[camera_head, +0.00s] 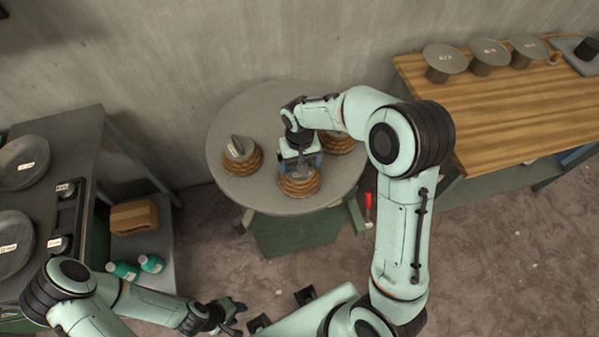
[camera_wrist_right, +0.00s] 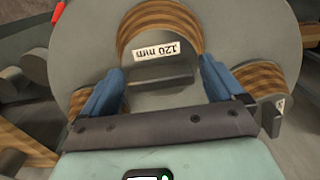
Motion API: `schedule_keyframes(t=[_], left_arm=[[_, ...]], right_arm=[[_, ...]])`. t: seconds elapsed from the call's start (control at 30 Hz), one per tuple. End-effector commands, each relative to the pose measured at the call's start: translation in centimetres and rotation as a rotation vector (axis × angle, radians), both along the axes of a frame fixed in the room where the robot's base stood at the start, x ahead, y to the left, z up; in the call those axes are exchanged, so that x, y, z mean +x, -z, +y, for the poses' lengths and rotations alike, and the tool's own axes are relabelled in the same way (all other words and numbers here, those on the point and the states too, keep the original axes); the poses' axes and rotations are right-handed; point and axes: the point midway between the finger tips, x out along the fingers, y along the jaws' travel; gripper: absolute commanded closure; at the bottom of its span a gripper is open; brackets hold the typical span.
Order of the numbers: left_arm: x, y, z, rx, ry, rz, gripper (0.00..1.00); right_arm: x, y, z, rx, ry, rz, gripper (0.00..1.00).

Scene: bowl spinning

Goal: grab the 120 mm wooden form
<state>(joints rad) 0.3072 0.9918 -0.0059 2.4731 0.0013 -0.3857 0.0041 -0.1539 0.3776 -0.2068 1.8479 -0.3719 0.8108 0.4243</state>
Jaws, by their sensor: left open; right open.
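The 120 mm wooden form (camera_head: 299,187) stands at the front of the round grey table, with striped wooden sides and a grey top. In the right wrist view its label (camera_wrist_right: 156,50) reads "120 mm" upside down, and its striped side (camera_wrist_right: 160,17) shows beyond. My right gripper (camera_head: 300,162) is just over this form, pointing down. In the wrist view its blue fingers (camera_wrist_right: 162,76) are open on either side of the form's grey handle bar (camera_wrist_right: 160,82); I cannot tell whether they touch it. My left gripper (camera_head: 234,312) is open and empty, low at the front, away from the table.
The round table (camera_head: 225,116) also holds a second wooden form (camera_head: 241,157) at left and a third (camera_head: 338,144) behind my right arm. A wooden workbench (camera_head: 490,110) with grey discs on stands is at right. A dark shelf unit (camera_head: 70,135) is at left.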

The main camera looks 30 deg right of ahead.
Motion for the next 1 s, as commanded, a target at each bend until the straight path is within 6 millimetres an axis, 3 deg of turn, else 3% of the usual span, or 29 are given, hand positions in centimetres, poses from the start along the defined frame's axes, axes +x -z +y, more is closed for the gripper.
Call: schedule_keyframes(t=[0.03, 0.2, 0.23, 0.77, 1.0], left_arm=[[0.0, 0.0, 0.0, 0.000, 0.000, 0.000, 0.57], [0.0, 0.0, 0.0, 0.000, 0.000, 0.000, 0.57], [0.0, 0.0, 0.0, 0.000, 0.000, 0.000, 0.57], [0.0, 0.0, 0.0, 0.000, 0.000, 0.000, 0.57], [0.1, -0.2, 0.0, 0.000, 0.001, -0.001, 0.57]], right_arm=[[0.0, 0.0, 0.0, 0.000, 0.000, -0.001, 0.42], [0.0, 0.1, 0.0, 0.000, 0.000, 0.001, 0.98], [0.0, 0.1, 0.0, 0.000, 0.000, 0.001, 1.00], [-0.2, 0.2, 0.1, 0.001, -0.001, 0.007, 1.00], [0.0, -2.0, 0.1, 0.001, -0.001, 0.001, 1.00]])
